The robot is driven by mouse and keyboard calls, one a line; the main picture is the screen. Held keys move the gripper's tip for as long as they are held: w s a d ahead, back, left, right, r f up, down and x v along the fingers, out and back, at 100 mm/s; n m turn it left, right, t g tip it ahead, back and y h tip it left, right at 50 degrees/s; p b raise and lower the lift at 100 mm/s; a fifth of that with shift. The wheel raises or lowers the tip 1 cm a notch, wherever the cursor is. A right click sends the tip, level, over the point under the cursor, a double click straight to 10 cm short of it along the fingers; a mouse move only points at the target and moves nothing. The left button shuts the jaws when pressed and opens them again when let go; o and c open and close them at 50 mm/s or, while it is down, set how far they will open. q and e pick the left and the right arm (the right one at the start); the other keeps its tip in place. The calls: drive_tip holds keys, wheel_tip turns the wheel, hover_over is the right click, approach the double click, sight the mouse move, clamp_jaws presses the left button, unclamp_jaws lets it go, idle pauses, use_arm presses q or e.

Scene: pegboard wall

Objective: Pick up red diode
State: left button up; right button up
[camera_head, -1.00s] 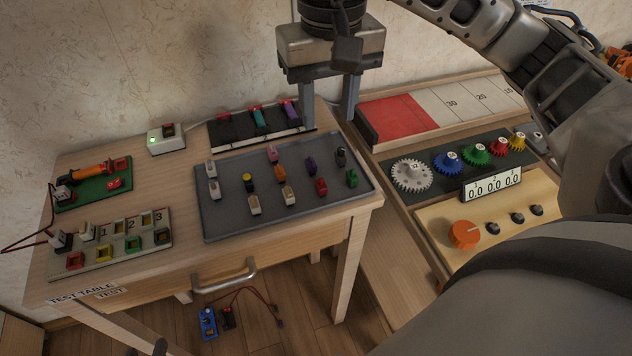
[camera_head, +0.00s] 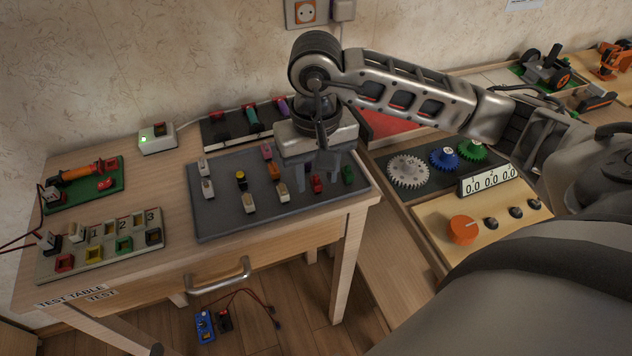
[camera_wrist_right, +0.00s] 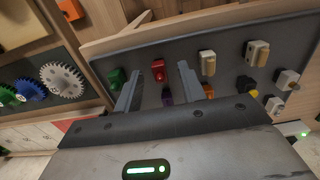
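The red diode (camera_head: 316,182) stands on the grey tray (camera_head: 215,225) near its front right. In the right wrist view the red diode (camera_wrist_right: 158,69) shows between the two finger lines, just past the tips. My right gripper (camera_head: 316,180) is open above the tray's right part, with its fingers pointing down around the diode's place. In the wrist view its fingers (camera_wrist_right: 159,83) are apart, and a purple part (camera_wrist_right: 167,97) also shows between them. I cannot tell whether the fingers touch anything. My left gripper is not in view.
A green part (camera_head: 348,175) stands close right of the gripper. Several other parts stand on the tray. A black rack (camera_head: 215,130) lies behind it. A gear panel (camera_head: 420,195) is to the right.

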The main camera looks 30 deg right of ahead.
drive_tip(key=shift+f, duration=0.3)
clamp_jaws()
drive_tip(key=shift+r, duration=0.2)
